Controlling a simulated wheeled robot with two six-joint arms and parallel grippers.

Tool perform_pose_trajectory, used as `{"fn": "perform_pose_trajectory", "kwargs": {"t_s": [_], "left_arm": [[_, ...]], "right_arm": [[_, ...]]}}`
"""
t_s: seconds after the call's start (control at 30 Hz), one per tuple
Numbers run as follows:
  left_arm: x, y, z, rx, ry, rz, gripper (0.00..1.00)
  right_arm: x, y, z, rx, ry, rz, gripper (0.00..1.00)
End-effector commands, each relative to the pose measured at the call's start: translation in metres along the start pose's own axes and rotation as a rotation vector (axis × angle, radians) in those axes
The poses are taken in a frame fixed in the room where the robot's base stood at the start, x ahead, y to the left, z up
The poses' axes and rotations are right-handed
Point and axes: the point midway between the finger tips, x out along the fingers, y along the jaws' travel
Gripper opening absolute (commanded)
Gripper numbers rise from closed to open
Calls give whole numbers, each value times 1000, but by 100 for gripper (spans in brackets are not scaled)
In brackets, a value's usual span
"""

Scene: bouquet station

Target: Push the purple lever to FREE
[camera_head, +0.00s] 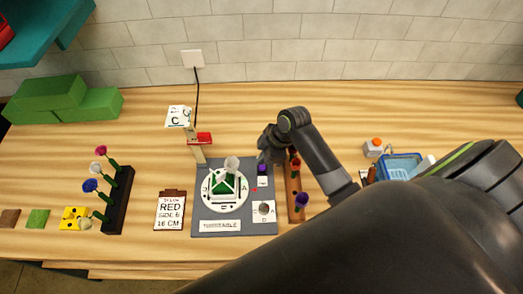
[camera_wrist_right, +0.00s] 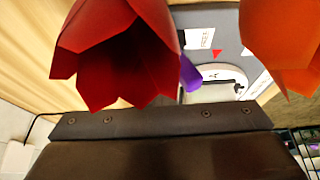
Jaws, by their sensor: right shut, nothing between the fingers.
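The purple lever (camera_head: 262,168) shows as a small dark purple knob above a white label (camera_head: 262,181), at the right side of the grey turntable board (camera_head: 205,231). My right gripper (camera_head: 264,156) is just behind the lever in the head view, shut and empty. I cannot tell whether it touches the lever. In the right wrist view a purple piece (camera_wrist_right: 190,75) shows partly behind a red flower; I cannot tell if it is the lever. My left gripper is not in view.
A wooden rack (camera_head: 294,205) with red and purple flowers stands right of the board. A red flower (camera_wrist_right: 115,55) and an orange flower (camera_wrist_right: 280,45) loom close in the right wrist view. A white dial (camera_head: 211,201) carries a green-and-white item. A blue basket (camera_head: 400,164) stands farther right.

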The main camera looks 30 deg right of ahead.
Motion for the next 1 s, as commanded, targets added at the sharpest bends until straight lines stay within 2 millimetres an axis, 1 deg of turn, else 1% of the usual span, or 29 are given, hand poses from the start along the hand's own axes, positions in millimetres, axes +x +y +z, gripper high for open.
{"fn": "perform_pose_trajectory", "kwargs": {"t_s": [0.03, 0.47, 1.0], "left_arm": [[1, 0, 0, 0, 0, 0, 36], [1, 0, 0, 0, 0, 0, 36], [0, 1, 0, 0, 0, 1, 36]], "right_arm": [[7, -12, 4, 14, -2, -42, 0], [6, -11, 4, 14, -2, -42, 0], [-7, -2, -2, 11, -1, -36, 0]]}}
